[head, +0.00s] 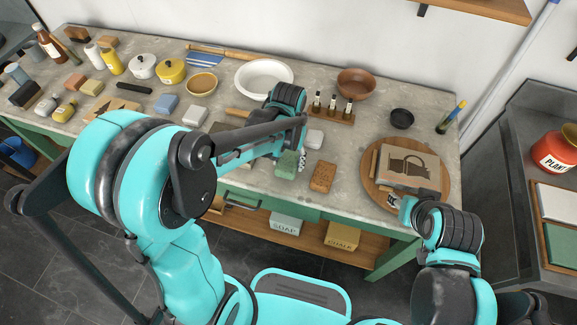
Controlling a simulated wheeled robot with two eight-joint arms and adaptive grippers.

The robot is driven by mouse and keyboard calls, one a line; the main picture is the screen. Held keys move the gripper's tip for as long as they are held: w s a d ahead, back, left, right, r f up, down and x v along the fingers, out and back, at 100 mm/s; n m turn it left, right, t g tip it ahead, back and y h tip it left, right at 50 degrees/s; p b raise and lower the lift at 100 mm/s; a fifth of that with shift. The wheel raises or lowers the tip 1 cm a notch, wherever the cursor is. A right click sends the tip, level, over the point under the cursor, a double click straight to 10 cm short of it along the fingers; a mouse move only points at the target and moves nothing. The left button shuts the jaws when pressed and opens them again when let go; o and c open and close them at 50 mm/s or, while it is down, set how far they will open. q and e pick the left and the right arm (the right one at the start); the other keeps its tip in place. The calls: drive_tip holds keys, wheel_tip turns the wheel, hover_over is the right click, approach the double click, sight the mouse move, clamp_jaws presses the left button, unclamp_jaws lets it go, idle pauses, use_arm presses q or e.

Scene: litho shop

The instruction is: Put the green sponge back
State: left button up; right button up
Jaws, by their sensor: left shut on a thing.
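The green sponge (286,164) is near the front edge of the stone-topped table, left of a brown sponge (322,176). My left gripper (292,162) is shut on the green sponge; the arm and wrist hide part of the grip. I cannot tell whether the sponge touches the tabletop. My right gripper (401,205) is at the front rim of the round wooden board (434,201), and its fingers are mostly hidden by its own wrist.
A white block (314,138) lies just behind the green sponge. A stone slab with a jug picture (408,168) lies on the round board. A bottle rack (331,115), a white basin (263,77) and a brown bowl (356,82) stand farther back. Blue (166,104) and pale (195,116) blocks lie left.

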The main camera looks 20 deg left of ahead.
use_arm(q)
drive_tip(key=shift+f+b, duration=0.35)
drive_tip(key=shift+f, duration=0.95)
drive_tip(key=shift+f, duration=0.15)
drive_tip(key=o, duration=1.1)
